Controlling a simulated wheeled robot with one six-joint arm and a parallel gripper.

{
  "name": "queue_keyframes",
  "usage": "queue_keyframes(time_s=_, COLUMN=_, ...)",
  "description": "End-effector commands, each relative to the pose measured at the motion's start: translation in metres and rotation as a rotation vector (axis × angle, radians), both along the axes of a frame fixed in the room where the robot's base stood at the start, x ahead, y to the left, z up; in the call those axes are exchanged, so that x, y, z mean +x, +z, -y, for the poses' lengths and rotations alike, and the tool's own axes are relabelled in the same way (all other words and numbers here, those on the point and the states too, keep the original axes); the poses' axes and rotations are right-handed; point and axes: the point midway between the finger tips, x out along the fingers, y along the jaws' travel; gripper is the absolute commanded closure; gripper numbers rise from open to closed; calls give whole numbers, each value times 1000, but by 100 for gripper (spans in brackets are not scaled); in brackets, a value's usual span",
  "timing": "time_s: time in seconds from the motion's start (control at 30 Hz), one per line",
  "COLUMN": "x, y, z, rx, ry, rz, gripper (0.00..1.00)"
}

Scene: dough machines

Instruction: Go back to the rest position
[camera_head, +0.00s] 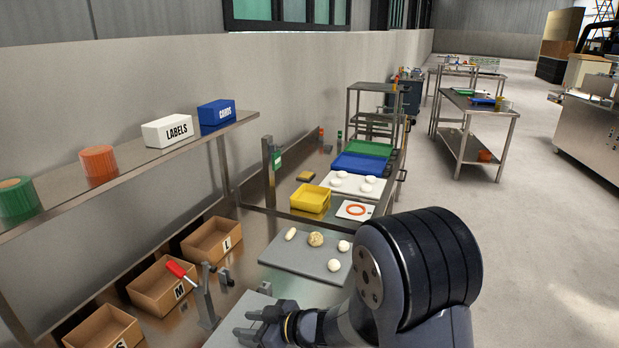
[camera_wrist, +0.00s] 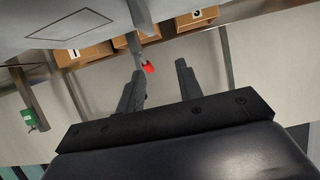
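My gripper (camera_head: 257,323) is low in the front of the head view, above the steel bench near a grey plate. In the wrist view its two fingers (camera_wrist: 160,68) stand apart with nothing held between them. A press lever with a red handle (camera_head: 181,270) stands to the left of my gripper. The red handle also shows beyond the fingers in the wrist view (camera_wrist: 149,67).
Cardboard boxes M (camera_head: 160,290) and L (camera_head: 212,241) line the bench's left. A grey board (camera_head: 290,257) with dough pieces, a yellow bin (camera_head: 310,198) and a blue tray (camera_head: 359,164) lie beyond. A shelf (camera_head: 150,160) overhangs the left. The floor (camera_head: 540,230) at right is clear.

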Motion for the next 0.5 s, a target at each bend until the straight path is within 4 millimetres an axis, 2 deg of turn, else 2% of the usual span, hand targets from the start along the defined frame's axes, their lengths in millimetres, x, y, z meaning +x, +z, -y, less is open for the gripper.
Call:
queue_keyframes(time_s=0.03, x=0, y=13, z=0, rx=0, ry=0, rz=0, gripper=66)
queue_keyframes(time_s=0.2, x=0, y=35, z=0, rx=1, ry=0, rz=0, gripper=66)
queue_keyframes(time_s=0.33, x=0, y=46, z=0, rx=1, ry=0, rz=0, gripper=66)
queue_keyframes(time_s=0.5, x=0, y=49, z=0, rx=0, ry=0, rz=-1, gripper=66)
